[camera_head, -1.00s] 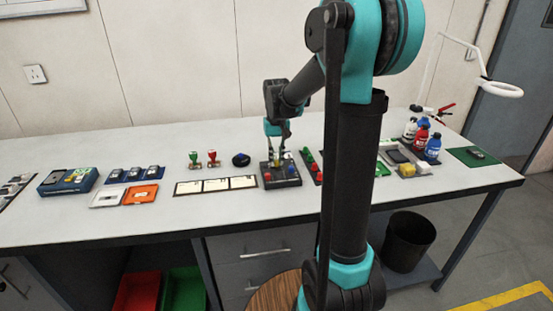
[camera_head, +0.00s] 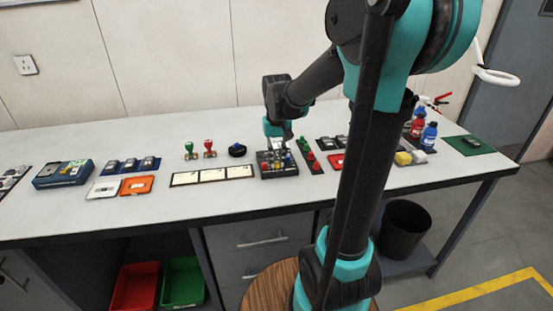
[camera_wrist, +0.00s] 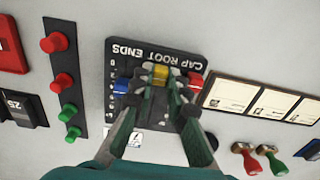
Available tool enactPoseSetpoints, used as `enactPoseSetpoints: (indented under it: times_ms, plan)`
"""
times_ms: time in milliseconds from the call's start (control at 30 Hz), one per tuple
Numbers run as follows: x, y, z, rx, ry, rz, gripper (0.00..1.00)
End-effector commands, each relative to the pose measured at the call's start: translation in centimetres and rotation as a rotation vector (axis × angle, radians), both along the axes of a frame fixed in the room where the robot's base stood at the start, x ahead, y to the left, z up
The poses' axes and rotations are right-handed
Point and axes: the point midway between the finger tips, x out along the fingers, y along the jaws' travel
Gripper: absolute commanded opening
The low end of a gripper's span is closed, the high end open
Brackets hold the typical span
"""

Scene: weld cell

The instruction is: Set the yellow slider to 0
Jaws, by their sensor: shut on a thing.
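A black slider panel (camera_head: 291,171) stands on the bench, and its face fills the middle of the wrist view (camera_wrist: 183,47), with the words CAP, ROOT and ENDS upside down. The yellow slider (camera_wrist: 160,71) is in the middle slot, near the lettered end. The red slider (camera_wrist: 195,79) is to its right and the blue slider (camera_wrist: 121,86) to its left. My gripper (camera_wrist: 161,88) is shut on the yellow slider, one finger on each side. The scale digits beside the slots are too small to read surely. The fingers hide the lower part of the middle slot.
A black strip with red and green buttons (camera_wrist: 61,81) lies beside the panel. Three framed cards (camera_head: 212,174) lie on the other side, with green and red stamps (camera_head: 209,150) behind. The bench front (camera_head: 100,226) is clear.

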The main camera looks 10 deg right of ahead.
Motion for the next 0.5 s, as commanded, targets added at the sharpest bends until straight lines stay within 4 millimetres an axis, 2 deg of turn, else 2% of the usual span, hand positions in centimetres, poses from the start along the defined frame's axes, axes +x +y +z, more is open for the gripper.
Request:
enactPoseSetpoints:
  times_ms: [33, 200, 500]
  plan:
    - [-0.40, -0.01, -0.06, 0.000, 0.009, 0.000, 0.18]
    - [-0.32, 0.00, -0.05, 0.000, 0.007, 0.000, 0.36]
    - [-0.22, 0.01, 0.05, 0.000, 0.005, 0.000, 0.36]
